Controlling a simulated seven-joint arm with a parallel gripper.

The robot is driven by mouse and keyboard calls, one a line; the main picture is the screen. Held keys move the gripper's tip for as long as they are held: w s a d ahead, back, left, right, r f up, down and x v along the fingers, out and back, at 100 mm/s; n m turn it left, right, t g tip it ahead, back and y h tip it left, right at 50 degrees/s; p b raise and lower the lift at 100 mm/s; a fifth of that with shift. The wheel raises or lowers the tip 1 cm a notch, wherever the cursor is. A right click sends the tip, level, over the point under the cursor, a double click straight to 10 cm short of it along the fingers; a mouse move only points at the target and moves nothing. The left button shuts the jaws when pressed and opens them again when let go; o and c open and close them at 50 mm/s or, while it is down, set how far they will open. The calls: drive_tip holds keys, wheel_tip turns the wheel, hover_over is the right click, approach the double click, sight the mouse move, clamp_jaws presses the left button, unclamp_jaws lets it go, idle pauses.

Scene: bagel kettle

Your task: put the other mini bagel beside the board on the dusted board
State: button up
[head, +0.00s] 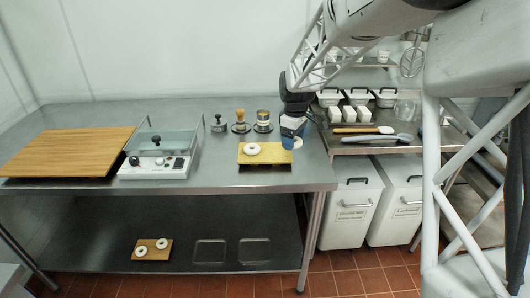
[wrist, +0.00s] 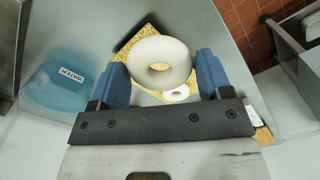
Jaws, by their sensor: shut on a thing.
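The dusted board (head: 275,158) is a small yellow speckled board on the steel table in the head view. One white mini bagel (head: 252,149) lies on it. My gripper (head: 291,143) is over the right part of the board, with blue fingers pointing down. In the wrist view its fingers are shut on a second white mini bagel (wrist: 178,52), held above the dusted board (wrist: 142,98). The bagel on the board (wrist: 183,92) shows smaller behind it. The held bagel is hard to make out in the head view.
Small tools (head: 240,122) stand behind the dusted board. A lower-shelf board (head: 165,243) holds two rings. A blue labelled thing (wrist: 55,88) shows in the wrist view.

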drive_tip(key=s+a+f+n, duration=0.2)
drive_tip(key=s+f+n, duration=0.1)
drive_tip(key=s+n, duration=0.3)
drive_tip(key=shift+s, duration=1.05)
drive_tip(key=shift+a, duration=0.1)
hover_over(278, 151)
drive_tip(key=shift+f, duration=0.7)
drive_tip(key=shift+f, duration=1.75)
drive_tip(key=shift+f, duration=0.15)
drive_tip(key=o, duration=0.9)
